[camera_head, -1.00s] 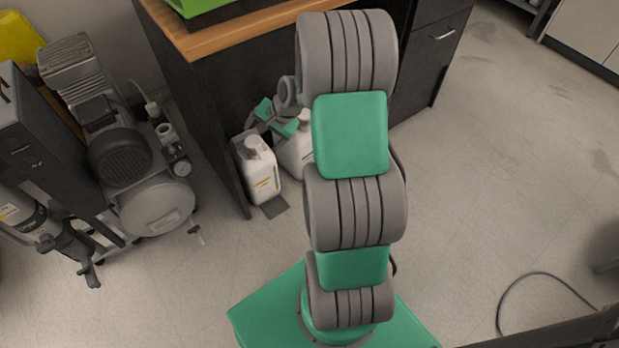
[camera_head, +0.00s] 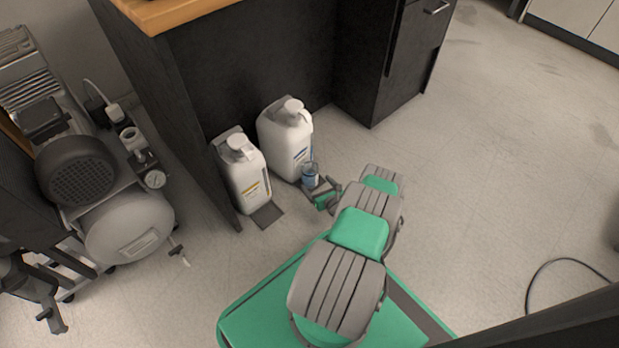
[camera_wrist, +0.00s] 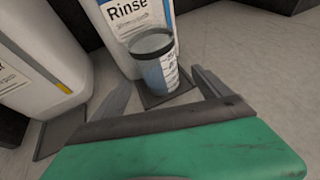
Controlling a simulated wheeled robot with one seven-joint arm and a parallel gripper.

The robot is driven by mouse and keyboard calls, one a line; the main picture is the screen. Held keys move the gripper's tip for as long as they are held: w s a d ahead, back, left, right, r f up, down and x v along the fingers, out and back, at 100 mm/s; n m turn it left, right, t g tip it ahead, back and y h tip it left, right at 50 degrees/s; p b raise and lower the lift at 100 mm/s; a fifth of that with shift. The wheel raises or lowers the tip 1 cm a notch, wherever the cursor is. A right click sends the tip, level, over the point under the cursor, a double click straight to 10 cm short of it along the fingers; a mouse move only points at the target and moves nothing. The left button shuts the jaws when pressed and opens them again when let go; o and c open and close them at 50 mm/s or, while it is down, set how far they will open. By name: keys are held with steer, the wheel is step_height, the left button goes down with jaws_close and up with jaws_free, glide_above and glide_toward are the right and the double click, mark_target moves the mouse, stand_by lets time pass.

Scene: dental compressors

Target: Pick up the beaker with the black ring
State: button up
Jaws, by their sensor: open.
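A small clear beaker with bluish contents and white markings stands in front of a white jug; it shows in the wrist view (camera_wrist: 156,64) and in the head view (camera_head: 310,176). A dark ring runs around its rim in the wrist view. My gripper (camera_wrist: 162,90) is open, with one finger on each side of the beaker in the picture and the beaker a little beyond the fingertips. In the head view my gripper (camera_head: 326,192) is low near the floor, just right of and in front of the beaker. I cannot tell whether the fingers touch it.
The white jug labelled "Rinse" (camera_head: 286,140) stands directly behind the beaker. Another white jug (camera_head: 241,172) stands to the left on a dark mat (camera_head: 267,215). The black desk (camera_head: 260,80) rises behind them. A compressor (camera_head: 125,225) is at the far left.

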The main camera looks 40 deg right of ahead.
mark_target(314, 181)
steer(key=b+x, duration=0.2)
steer(key=x, duration=0.2)
steer(key=shift+w+a+f, duration=0.1)
steer(key=shift+w+f, duration=0.1)
steer(key=shift+w, duration=0.45)
steer(key=shift+r, duration=0.1)
steer(key=shift+c, duration=0.6)
steer(key=c, duration=1.4)
